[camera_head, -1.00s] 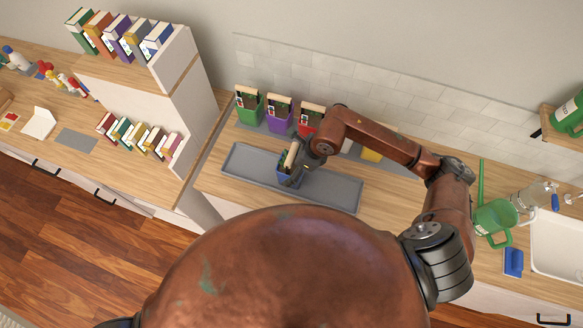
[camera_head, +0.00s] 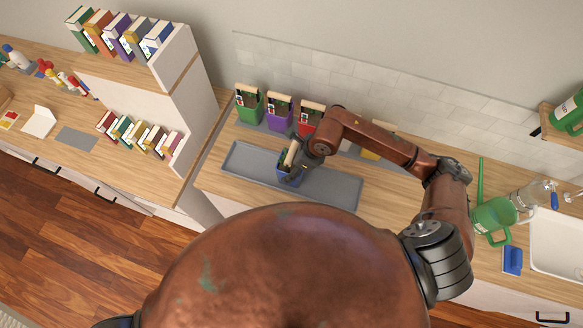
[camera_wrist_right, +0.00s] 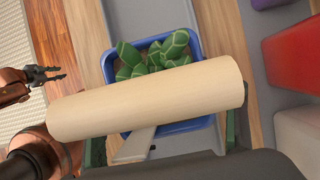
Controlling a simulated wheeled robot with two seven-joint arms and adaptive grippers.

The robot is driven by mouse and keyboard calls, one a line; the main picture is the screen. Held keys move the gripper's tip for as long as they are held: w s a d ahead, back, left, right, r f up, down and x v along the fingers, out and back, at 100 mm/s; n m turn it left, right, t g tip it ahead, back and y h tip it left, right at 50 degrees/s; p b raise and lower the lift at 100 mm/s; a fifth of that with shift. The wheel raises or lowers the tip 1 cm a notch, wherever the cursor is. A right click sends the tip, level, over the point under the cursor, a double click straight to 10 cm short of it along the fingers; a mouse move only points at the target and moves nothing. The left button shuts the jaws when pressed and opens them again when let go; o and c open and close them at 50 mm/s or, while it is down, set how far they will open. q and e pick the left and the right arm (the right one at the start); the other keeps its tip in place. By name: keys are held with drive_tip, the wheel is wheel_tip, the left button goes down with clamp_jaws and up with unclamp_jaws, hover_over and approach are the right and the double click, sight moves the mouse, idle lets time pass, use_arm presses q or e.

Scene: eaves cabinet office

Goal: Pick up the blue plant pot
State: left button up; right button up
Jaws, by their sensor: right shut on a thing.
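The blue plant pot (camera_head: 284,174) is at the grey tray (camera_head: 335,187) on the counter, partly hidden by my right gripper (camera_head: 296,166). In the right wrist view the blue pot (camera_wrist_right: 200,45) holds a green patterned plant, and its pale wooden bar handle (camera_wrist_right: 150,98) crosses the picture. My right gripper is shut on the pot by this handle. I cannot tell whether the pot is touching the tray. My left gripper (camera_wrist_right: 60,75) shows at the left of the right wrist view, its dark fingers apart and empty.
A green watering can (camera_head: 493,218) and a sink (camera_head: 560,240) are at the right. A bookshelf (camera_head: 190,95) stands left.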

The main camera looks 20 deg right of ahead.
drive_tip(key=shift+w, duration=0.1)
drive_tip(key=c, duration=0.9)
drive_tip(key=shift+r, duration=0.1)
